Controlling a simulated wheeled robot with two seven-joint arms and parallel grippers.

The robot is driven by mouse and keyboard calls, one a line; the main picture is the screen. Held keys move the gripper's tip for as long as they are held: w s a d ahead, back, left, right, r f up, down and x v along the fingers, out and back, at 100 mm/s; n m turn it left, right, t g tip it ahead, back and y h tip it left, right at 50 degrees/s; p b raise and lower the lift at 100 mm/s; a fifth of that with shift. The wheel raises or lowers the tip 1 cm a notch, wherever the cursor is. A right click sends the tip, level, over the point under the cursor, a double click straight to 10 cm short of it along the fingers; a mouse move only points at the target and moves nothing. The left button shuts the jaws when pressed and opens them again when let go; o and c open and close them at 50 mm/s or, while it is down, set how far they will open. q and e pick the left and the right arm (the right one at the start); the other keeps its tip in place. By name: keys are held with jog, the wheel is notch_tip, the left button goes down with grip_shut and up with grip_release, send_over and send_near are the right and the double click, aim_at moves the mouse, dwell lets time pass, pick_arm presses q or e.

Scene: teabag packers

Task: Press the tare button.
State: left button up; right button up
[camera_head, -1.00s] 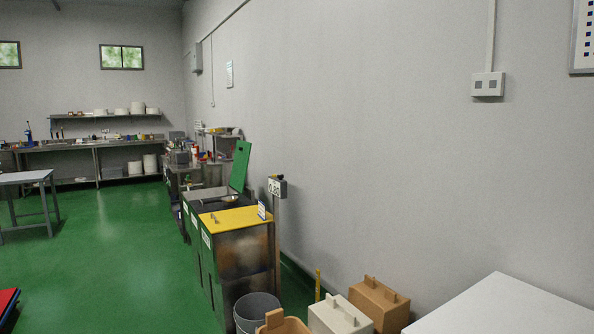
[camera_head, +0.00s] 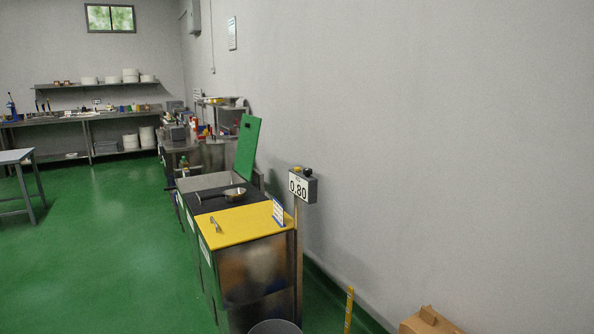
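No tare button can be made out clearly. Neither of my grippers is in view.
A grey bucket (camera_head: 275,327) and a cardboard-coloured box (camera_head: 430,320) are at the bottom. Green floor (camera_head: 110,240) is clear at left.

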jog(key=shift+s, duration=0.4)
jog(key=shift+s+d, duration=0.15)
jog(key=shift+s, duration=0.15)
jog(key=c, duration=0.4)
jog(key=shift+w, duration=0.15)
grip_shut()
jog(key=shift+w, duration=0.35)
